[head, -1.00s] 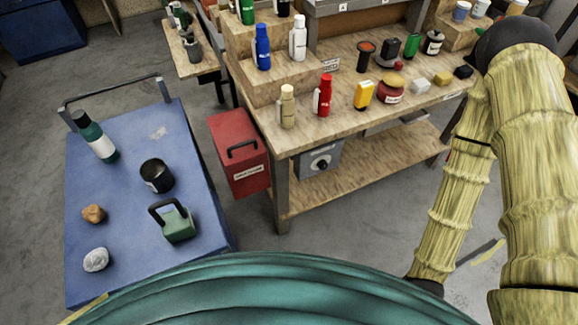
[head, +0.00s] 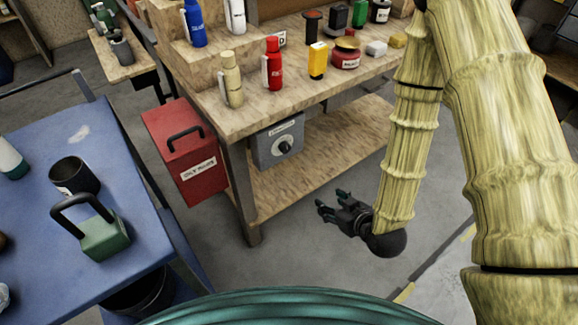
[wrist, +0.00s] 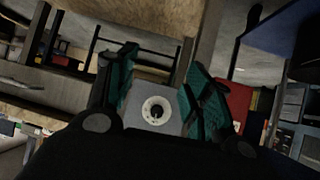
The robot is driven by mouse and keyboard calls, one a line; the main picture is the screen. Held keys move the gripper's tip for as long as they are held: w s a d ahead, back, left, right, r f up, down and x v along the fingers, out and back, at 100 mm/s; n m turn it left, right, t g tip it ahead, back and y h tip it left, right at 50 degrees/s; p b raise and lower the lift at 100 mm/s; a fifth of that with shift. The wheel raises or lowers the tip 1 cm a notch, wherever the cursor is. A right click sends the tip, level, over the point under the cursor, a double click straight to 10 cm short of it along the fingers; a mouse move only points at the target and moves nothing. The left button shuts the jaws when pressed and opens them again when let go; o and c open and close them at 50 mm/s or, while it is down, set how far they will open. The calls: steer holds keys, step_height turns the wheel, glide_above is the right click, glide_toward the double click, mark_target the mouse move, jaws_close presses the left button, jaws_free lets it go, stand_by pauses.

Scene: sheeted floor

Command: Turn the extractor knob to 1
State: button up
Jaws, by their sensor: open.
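The extractor control is a grey box (head: 262,146) fixed under the workbench top at its front left, with a round black knob (head: 285,147) on its face. In the wrist view the knob (wrist: 156,113) shows on a pale round dial, between my fingers and some way beyond them. The dial marks are too small to read. My gripper (head: 331,204) is open and empty, in front of the bench, to the right of and lower than the box in the head view. It also shows in the wrist view (wrist: 160,88), its teal finger pads apart and not touching the box.
A red lidded bin (head: 180,160) stands left of the box by the bench leg. A blue cart (head: 130,262) with a green weight and a dark cup is at left. Bottles line the workbench (head: 240,108). Open floor lies in front of the bench.

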mark_target(287, 150)
steer(key=w+a+r+n+t+y+b, duration=0.1)
steer(key=w+a+r+b, duration=0.1)
steer(key=w+a+b, duration=0.1)
steer(key=w+a+r+n+t+y+b, duration=0.1)
steer(key=w+a+t+y+b, duration=0.1)
steer(key=w+a+b, duration=0.2)
steer(key=w+a+r+n+t+y+b, duration=0.1)
steer(key=w+a+r+n+y+b, duration=0.1)
steer(key=w+a, duration=0.3)
steer(key=shift+w+r+t+b, duration=0.2)
steer(key=shift+w+b, duration=0.2)
steer(key=shift+w, duration=0.2)
steer(key=shift+w+r+t+b, duration=0.1)
steer(key=shift+w+t+b, duration=0.1)
steer(key=shift+w+b, duration=0.3)
steer(key=shift+w, duration=0.1)
steer(key=c, duration=1)
